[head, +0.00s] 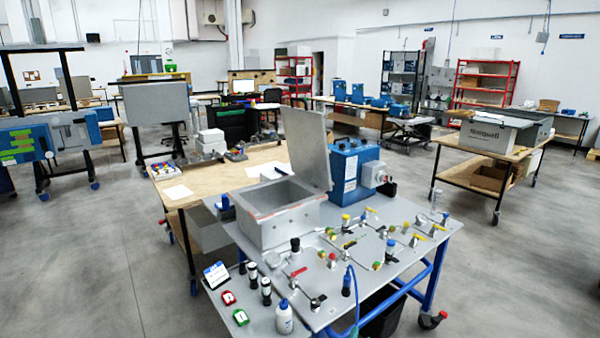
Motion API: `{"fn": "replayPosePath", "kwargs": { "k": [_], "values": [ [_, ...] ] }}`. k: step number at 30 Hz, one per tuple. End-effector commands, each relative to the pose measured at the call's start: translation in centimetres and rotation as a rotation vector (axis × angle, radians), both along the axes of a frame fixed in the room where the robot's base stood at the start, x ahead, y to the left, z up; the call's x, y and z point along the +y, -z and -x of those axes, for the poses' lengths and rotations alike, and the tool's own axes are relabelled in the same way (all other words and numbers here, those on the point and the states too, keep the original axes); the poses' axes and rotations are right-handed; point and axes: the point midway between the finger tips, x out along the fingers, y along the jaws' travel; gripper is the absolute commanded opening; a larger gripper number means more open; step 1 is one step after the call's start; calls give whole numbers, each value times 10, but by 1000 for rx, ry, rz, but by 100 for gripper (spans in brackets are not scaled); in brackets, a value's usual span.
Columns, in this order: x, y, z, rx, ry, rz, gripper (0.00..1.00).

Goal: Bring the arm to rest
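My arm and my gripper do not show in the head view, so I cannot see how the gripper stands. In front of me is a grey work table (215,288) on a blue wheeled frame. On it stands a grey box (280,222) with its lid (307,148) raised. A blue analyser unit (350,168) stands behind the box to the right. Several small valves and fittings (375,238) with coloured handles are spread over the right part of the table top.
A wooden bench (172,198) adjoins behind. Another wheeled table (470,150) stands at right. The floor at left (90,260) is clear.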

Motion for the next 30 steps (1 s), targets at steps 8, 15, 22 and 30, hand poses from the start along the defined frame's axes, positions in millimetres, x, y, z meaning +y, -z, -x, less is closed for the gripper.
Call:
{"fn": "replayPosePath", "kwargs": {
  "k": [8,15,22,30],
  "values": [
    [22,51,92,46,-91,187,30],
    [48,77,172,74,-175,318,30],
    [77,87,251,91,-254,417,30],
    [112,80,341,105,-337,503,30]
  ]
}}
